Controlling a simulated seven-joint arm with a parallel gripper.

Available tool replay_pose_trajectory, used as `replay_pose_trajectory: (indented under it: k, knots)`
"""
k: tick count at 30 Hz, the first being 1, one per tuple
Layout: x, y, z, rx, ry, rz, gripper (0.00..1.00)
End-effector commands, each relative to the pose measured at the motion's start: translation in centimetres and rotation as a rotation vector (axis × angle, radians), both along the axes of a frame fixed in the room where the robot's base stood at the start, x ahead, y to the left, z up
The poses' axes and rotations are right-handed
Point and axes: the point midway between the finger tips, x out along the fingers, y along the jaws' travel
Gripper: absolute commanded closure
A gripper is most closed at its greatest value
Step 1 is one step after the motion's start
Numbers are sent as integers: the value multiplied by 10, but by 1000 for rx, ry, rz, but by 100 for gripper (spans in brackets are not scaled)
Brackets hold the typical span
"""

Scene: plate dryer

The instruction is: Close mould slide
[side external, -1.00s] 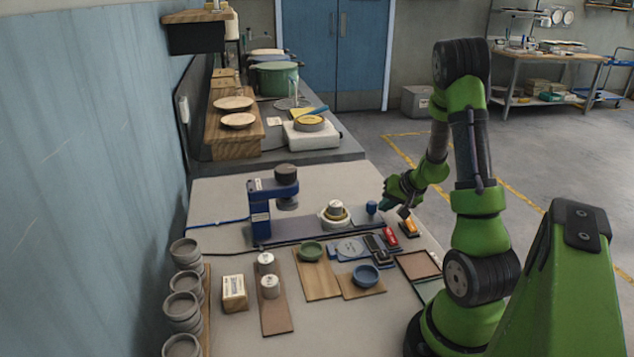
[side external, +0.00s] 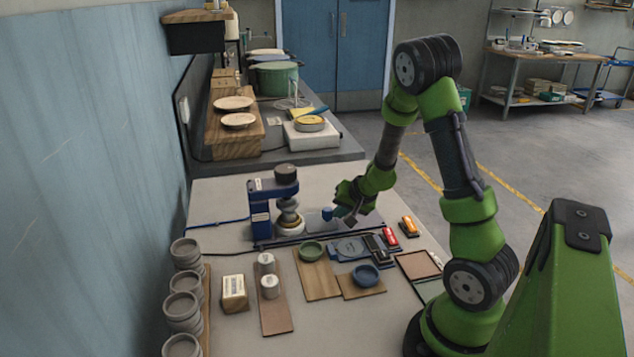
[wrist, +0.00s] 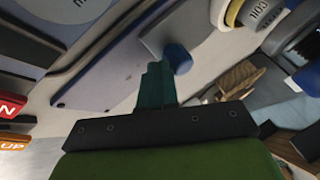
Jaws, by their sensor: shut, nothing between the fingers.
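The blue press (side external: 261,210) stands at the left end of a long dark rail (side external: 330,233). The mould (side external: 290,226), a pale round piece, sits on the slide under the press head. The slide's grey plate (wrist: 165,25) carries a blue knob (side external: 327,213) at its right end. My gripper (side external: 341,212) is shut and empty, at the knob's right side. In the wrist view its teal fingertips (wrist: 157,80) are right beside the knob (wrist: 178,58) and appear to touch it. The underside of the press head is partly hidden by the mould stack.
In front of the rail lie a green dish (side external: 311,250), a blue dish (side external: 366,275), a dark panel and red and orange switches (side external: 389,237). Boards with white weights (side external: 269,287) and stacked grey rings (side external: 183,305) lie nearer. The table behind the rail is clear.

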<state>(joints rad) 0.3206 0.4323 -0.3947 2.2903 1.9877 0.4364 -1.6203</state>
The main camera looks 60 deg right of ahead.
Motion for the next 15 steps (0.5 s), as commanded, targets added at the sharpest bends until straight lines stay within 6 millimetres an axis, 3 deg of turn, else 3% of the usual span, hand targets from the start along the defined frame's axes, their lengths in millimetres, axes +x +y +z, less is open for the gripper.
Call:
replay_pose_trajectory:
  k: [15]
  knots:
    - [9,10,0,3,-4,7,100]
